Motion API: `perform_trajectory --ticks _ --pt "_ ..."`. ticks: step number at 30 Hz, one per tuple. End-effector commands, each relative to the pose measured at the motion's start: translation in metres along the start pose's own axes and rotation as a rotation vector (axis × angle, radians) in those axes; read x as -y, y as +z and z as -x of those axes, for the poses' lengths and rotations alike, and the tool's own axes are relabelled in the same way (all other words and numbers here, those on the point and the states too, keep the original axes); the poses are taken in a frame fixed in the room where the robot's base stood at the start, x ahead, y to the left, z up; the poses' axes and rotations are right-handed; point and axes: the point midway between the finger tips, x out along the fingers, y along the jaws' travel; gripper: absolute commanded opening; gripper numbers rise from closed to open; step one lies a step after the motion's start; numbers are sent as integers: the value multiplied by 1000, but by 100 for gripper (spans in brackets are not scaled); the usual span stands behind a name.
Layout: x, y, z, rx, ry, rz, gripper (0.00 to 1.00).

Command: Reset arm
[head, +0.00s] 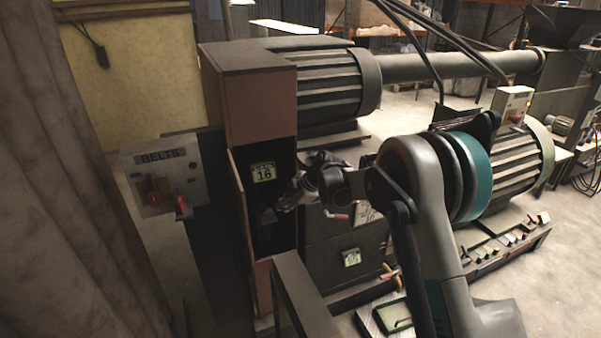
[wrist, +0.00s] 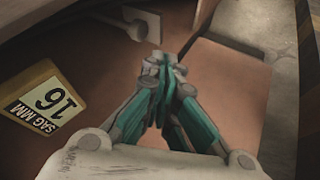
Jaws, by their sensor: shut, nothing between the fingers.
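My gripper (wrist: 160,64) is shut, its fingertips together with nothing between them. In the head view my gripper (head: 287,201) is at the front of the tall brown cabinet (head: 253,110), by its dark opening. My arm reaches in from the lower right and bends at the middle of the picture. In the wrist view the fingers point toward a brown panel (wrist: 215,85). I cannot tell whether the fingertips touch it.
A yellow-framed "SAG MM 16" sign (wrist: 43,104) lies left of the fingers, and a pale knob-ended rod (wrist: 135,28) is beyond them. A "BELTS" panel (head: 163,178) with red controls stands left. Large ribbed motors (head: 330,85) stand behind. Open floor (head: 572,255) lies right.

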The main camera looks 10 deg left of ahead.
Motion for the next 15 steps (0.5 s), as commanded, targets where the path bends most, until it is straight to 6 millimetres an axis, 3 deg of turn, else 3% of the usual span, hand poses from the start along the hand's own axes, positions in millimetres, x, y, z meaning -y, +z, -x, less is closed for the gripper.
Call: perform_trajectory --ticks 5,15 --pt "-1 0 27 20 9 -57 0" --pt "19 -2 161 130 77 -387 0"
